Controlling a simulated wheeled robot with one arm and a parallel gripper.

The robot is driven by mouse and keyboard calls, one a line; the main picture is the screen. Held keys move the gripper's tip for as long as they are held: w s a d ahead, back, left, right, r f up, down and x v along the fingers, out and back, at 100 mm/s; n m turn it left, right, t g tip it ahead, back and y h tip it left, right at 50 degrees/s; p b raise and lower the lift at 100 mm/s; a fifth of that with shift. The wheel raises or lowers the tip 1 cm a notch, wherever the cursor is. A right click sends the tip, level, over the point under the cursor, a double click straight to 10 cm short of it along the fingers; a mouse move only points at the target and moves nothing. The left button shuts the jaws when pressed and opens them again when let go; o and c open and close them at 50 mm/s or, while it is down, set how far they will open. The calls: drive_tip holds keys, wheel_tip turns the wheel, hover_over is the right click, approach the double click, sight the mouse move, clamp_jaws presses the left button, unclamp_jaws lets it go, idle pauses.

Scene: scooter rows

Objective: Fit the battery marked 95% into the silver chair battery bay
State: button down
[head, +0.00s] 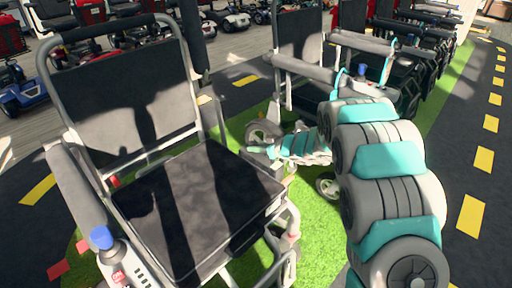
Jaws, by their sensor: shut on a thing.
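The silver chair (198,208) stands in the left foreground, with a silver tube frame, a black seat and a black backrest. Its battery bay cannot be made out. My arm reaches in from the lower right, and my gripper (262,151) is low beside the right side of the chair, close to its frame. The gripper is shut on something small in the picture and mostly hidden. I cannot read any mark on it, and no 95% label shows. Whether it touches the chair cannot be told.
A blue-topped control box (116,259) sits on the chair's left armrest. Another dark chair (300,55) stands close behind my gripper, in a row running back right. Scooters (22,92) line the back left. Green turf (322,248) and a road with yellow dashes (471,215) lie right.

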drive_tip(key=shift+f, duration=0.15)
idle(0.4)
drive_tip(key=shift+f+b, duration=0.9)
drive_tip(key=shift+f, duration=1.75)
